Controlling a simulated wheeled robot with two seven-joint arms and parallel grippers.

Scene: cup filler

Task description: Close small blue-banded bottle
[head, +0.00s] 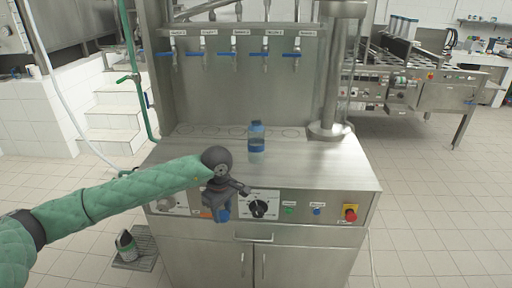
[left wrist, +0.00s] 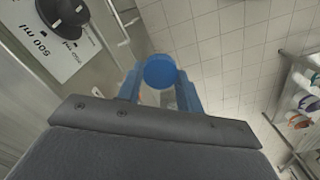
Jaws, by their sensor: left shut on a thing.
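The small blue-banded bottle (head: 257,140) stands upright on the steel counter of the filler, near the middle. It is clear with a blue band; whether its mouth is open is too small to tell. My left gripper (head: 222,214) hangs in front of the control panel, below the counter's front edge and apart from the bottle. Its blue fingers point down. In the left wrist view my left gripper (left wrist: 160,88) is shut on a round blue cap (left wrist: 159,71) between its fingertips. My right gripper is not in view.
The counter (head: 330,172) is otherwise clear around the bottle. A row of labelled taps with blue handles (head: 235,54) is on the back wall above it. The front panel has a black dial (head: 258,208) and a red stop button (head: 351,213). A pipe (head: 329,80) stands at the right.

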